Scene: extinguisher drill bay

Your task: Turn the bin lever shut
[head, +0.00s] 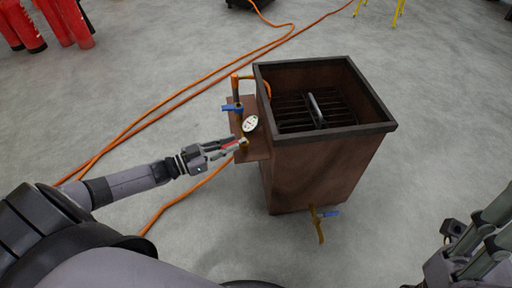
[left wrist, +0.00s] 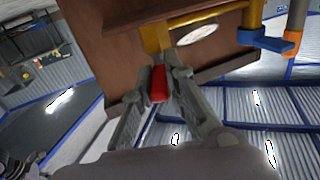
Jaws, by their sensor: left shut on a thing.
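The brown bin (head: 320,165) stands on the floor with its open top towards me. A side panel on its left carries a white gauge (head: 250,124), a blue lever (head: 232,107) and brass pipework. My left gripper (head: 236,146) is at this panel, below the gauge, shut on a red lever (head: 229,145). In the left wrist view the red lever (left wrist: 158,84) sits between the fingers, beside the brass pipe (left wrist: 157,38). The fingers hide part of it. My right gripper (head: 452,245) is partly in view at the lower right, away from the bin; its jaw opening is unclear.
A second blue lever (head: 331,213) with a brass pipe sticks out low on the bin's front. Orange hoses (head: 150,113) run across the floor at the left. Red extinguishers (head: 70,22) stand at the upper left. The floor right of the bin is clear.

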